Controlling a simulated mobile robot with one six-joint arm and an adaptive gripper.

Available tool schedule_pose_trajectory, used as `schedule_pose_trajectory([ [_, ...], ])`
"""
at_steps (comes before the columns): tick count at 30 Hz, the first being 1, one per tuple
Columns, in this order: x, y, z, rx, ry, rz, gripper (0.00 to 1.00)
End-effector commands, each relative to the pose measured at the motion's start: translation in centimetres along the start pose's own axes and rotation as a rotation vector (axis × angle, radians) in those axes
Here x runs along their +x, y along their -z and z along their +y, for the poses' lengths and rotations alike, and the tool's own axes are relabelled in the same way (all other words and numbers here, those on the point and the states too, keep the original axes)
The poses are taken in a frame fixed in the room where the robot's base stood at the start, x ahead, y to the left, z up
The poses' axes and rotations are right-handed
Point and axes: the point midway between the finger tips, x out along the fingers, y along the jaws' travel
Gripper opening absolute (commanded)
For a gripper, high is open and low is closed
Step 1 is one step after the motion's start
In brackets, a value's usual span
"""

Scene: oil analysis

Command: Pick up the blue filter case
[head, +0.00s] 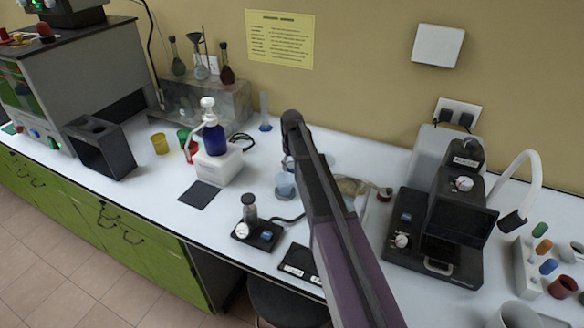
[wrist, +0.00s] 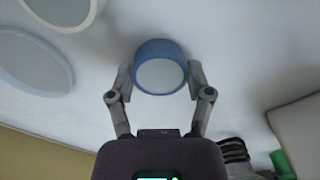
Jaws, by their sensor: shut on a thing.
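The blue filter case (wrist: 160,48) is a short round case with a blue rim and a pale grey face, seen in the wrist view. My gripper (wrist: 160,76) has one finger on each side of it and is shut on it. White surface shows around the case; I cannot tell whether it touches the counter. In the head view my arm hides the fingers, and I cannot make out the case for certain.
A white round dish (wrist: 62,8) and a larger pale disc (wrist: 35,62) lie to the left in the wrist view. In the head view, a dark microscope-like device (head: 455,225) stands right of my arm, and a blue bottle (head: 214,138) stands left on a white box.

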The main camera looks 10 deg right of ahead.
Motion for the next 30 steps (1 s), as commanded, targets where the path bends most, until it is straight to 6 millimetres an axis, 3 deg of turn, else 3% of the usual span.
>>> schedule_pose_trajectory([
  [14, -1.4, 0.0, 0.0, 0.000, 0.000, 0.000, 0.33],
  [30, -6.8, 0.0, 0.0, 0.000, 0.000, 0.000, 0.33],
])
